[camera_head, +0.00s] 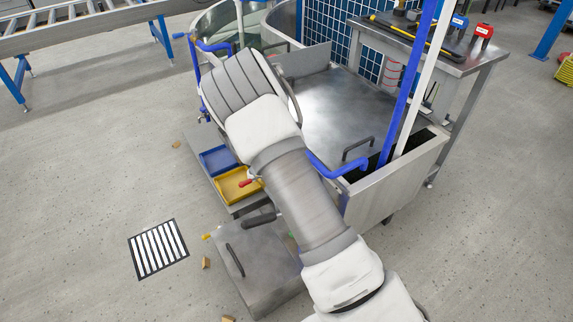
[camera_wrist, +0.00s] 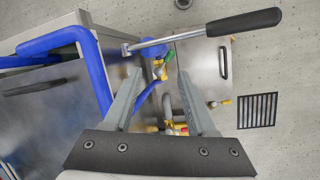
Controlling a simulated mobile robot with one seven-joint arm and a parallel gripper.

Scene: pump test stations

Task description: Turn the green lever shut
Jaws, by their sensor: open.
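The green lever (camera_wrist: 169,56) shows in the wrist view as a small green grip beside a yellow valve part (camera_wrist: 159,70), next to a blue pipe. My gripper (camera_wrist: 160,76) is open and empty. Its two fingers point toward the valve, with the green lever between and just beyond the tips. I see no contact between the fingers and the lever. In the head view my arm covers my gripper and most of the valve area.
A long black-handled bar (camera_wrist: 243,23) crosses just beyond the fingers. A thick blue pipe (camera_wrist: 92,70) stands left of them. A steel box (camera_head: 262,262) sits low by the station, near a striped floor grate (camera_head: 158,248). Blue (camera_head: 217,160) and yellow (camera_head: 236,185) trays lie beside my arm.

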